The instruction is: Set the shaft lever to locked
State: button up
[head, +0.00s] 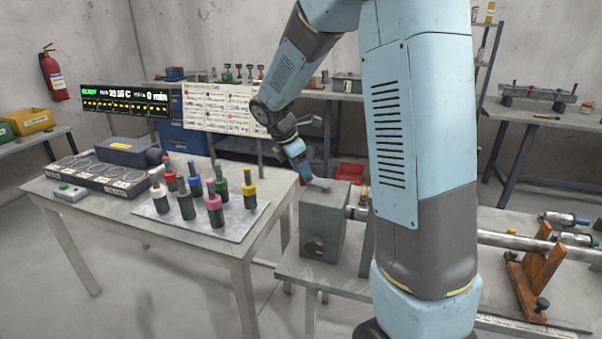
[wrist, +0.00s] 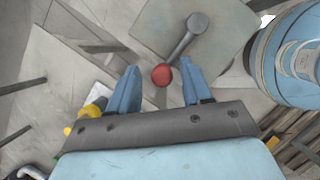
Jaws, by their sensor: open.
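The shaft lever (wrist: 182,43) is a grey arm with a round red knob (wrist: 162,75) at its end. It sits on top of a grey block (head: 321,228) on the right bench, and the block's top fills the upper middle of the wrist view (wrist: 228,42). My gripper (wrist: 160,68) is open, with its two blue fingers on either side of the red knob and gaps to both. In the head view the gripper (head: 303,170) hangs just above the block's left edge.
A long shaft (head: 515,242) runs right from the block through an orange stand (head: 537,270). The left table (head: 110,215) holds a plate (head: 240,222) with several coloured-collar tools, and a black device (head: 95,174). A lit display (head: 125,100) stands behind. Floor shows between the benches.

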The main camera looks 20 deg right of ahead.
jog(key=shift+d+f, duration=0.25)
jog(key=shift+f, duration=0.35)
jog(key=shift+c, duration=0.3)
grip_shut()
jog(key=shift+r, duration=0.1)
jog(key=shift+w, duration=0.1)
jog(key=shift+a, duration=0.2)
